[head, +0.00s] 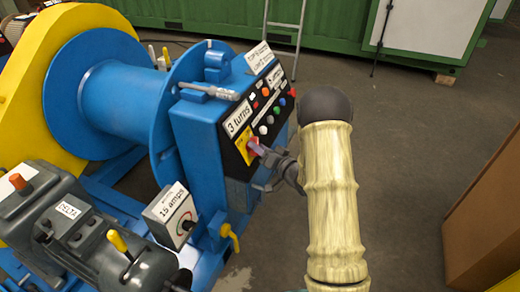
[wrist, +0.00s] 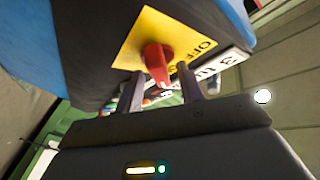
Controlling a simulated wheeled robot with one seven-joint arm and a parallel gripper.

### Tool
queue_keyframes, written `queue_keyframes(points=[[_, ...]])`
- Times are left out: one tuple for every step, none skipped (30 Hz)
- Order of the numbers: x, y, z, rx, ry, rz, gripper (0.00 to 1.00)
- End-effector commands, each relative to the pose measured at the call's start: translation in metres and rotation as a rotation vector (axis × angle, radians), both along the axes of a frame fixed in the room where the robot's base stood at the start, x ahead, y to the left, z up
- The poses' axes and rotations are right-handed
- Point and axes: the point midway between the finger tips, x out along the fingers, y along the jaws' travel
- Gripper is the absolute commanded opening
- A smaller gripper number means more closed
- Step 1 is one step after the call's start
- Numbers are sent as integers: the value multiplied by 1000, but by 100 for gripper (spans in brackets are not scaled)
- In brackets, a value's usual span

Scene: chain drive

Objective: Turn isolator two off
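A red rotary handle (wrist: 157,62) stands out from a yellow plate (wrist: 140,38) marked OFF on the blue cabinet's front. Any isolator number is too unclear to read. In the wrist view my gripper (wrist: 161,75) has one finger on each side of the handle, with gaps seen, so it looks open around it. In the head view the yellow plate (head: 241,143) is at the lower end of the black control panel, and my gripper (head: 266,152) reaches it from the right. The fingers largely hide the handle there.
The panel (head: 262,122) carries several coloured buttons and a "3 turns" label (head: 237,119). A grey box (head: 168,213) labelled 15 amps and a grey motor (head: 90,225) stand at lower left. A brown box (head: 485,215) stands at right. Floor between is clear.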

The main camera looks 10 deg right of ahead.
Motion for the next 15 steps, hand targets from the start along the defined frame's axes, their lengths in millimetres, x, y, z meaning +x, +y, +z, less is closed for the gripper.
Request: queue_keyframes(points=[[0, 0, 0, 0, 0, 0, 38], [0, 0, 0, 0, 0, 0, 38], [0, 0, 0, 0, 0, 0, 38], [0, 0, 0, 0, 0, 0, 38], [0, 0, 0, 0, 0, 0, 38], [0, 0, 0, 0, 0, 0, 30], [0, 0, 0, 0, 0, 0, 24], [0, 0, 0, 0, 0, 0, 19], [0, 0, 0, 0, -1, 1, 11], [0, 0, 0, 0, 0, 0, 5], [0, 0, 0, 0, 0, 0, 0], [0, 0, 0, 0, 0, 0, 0], [-1, 0, 0, 0, 0, 0, 0], [0, 0, 0, 0, 0, 0, 0], [0, 0, 0, -1, -1, 1, 0]])
